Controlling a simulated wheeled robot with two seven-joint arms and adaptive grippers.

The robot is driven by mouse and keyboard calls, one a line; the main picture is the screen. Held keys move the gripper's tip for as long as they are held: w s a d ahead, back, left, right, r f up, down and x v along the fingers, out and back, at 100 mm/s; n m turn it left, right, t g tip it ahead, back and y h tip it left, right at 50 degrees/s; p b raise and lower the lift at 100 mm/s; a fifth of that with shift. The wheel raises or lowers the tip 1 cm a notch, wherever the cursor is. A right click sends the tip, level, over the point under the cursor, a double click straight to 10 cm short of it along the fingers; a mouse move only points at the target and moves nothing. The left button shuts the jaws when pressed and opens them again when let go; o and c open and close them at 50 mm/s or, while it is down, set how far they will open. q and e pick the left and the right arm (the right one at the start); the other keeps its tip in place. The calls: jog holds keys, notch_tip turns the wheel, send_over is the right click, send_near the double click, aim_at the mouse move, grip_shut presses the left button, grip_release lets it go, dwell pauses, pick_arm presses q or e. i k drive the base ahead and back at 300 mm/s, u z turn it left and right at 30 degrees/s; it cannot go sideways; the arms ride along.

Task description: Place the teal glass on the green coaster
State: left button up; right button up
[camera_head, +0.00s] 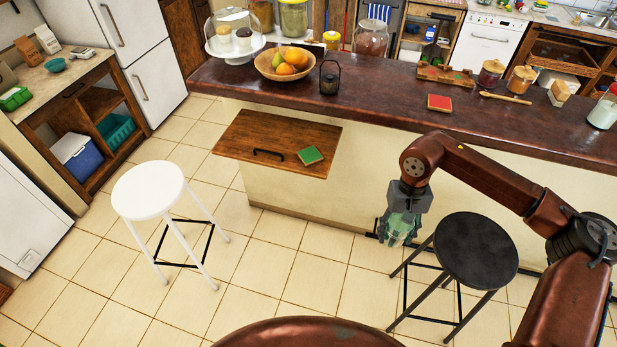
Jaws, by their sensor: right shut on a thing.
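My right gripper (400,212) points downward in front of the island and is shut on the teal glass (398,230). The glass is see-through and hangs below the gripper, partly hidden by the fingers, clear of any surface I can see. My left gripper does not show.
A black stool (476,250) stands close to the right of the glass. A white stool (148,190) stands at the left. The island top (400,93) holds a fruit bowl (284,70), a lantern (329,77) and jars. Floor between the stools is clear.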

aim_at(307, 163)
jog(key=z, duration=0.05)
jog(key=k, duration=0.5)
jog(key=u, duration=1)
jog(key=i, duration=0.65)
jog(key=u, duration=0.55)
jog(key=i, duration=0.6)
jog(key=z, duration=0.25)
